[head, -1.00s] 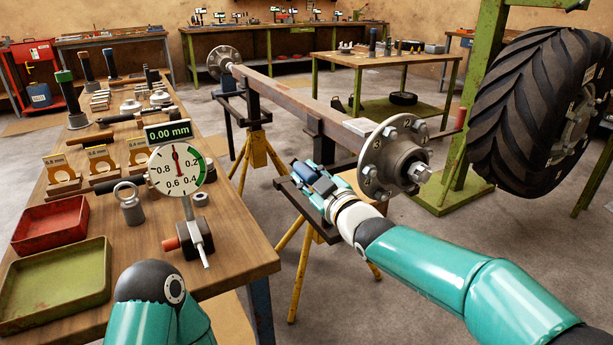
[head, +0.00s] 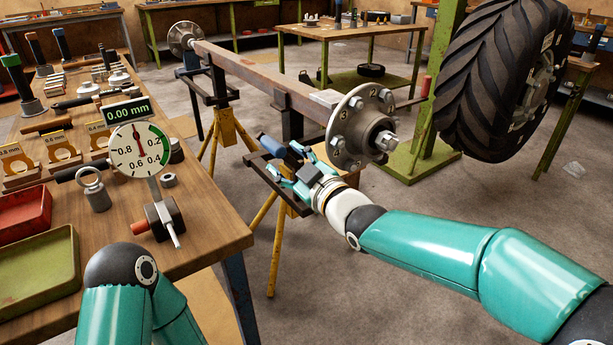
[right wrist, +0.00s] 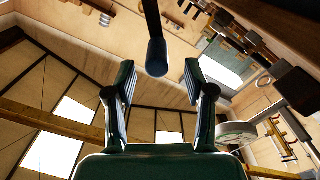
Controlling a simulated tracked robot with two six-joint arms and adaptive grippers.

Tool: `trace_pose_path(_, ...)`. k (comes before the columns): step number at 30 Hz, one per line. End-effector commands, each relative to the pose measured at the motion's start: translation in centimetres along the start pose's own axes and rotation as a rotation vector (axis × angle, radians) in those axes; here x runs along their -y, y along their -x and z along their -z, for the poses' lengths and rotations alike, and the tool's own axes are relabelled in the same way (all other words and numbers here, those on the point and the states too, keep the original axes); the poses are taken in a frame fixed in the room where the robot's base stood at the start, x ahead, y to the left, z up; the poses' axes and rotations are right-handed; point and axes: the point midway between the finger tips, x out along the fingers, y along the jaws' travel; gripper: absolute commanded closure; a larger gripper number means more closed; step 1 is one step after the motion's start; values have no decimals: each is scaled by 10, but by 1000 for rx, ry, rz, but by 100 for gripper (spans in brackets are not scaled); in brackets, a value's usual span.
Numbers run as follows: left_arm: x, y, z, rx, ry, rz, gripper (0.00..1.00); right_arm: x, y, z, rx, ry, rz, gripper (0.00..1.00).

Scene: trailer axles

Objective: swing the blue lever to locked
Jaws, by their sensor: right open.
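The blue lever (head: 272,146) shows in the head view as a blue grip beside the stand under the near end of the axle, left of the wheel hub (head: 361,132). My right gripper (head: 283,174) is just below and right of it, with fingers spread. In the right wrist view the lever's dark bar comes down from the top and ends in a dark blue grip (right wrist: 157,58), near the middle of the gap between the open fingertips (right wrist: 158,75). No finger visibly touches it. My left arm shows at the bottom left; its gripper is not in view.
The workbench (head: 215,225) stands at left with a dial gauge (head: 139,148) reading 0.00 mm, and red and green trays. A big tyre (head: 495,80) hangs at the right. Yellow stand legs (head: 262,225) are close to my right gripper. Floor is clear below my right arm.

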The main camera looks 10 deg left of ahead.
Motion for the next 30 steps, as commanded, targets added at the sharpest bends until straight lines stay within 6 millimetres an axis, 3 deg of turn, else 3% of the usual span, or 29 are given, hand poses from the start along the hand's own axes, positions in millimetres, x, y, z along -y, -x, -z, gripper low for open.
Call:
trace_pose_path(6,0,0,0,0,0,0,60,0,41,-1,2,0,-1,46)
trace_pose_path(12,0,0,0,0,0,0,60,1,62,-1,1,1,1,46)
trace_pose_path(30,0,-1,0,0,0,0,60,0,67,-2,2,1,0,46)
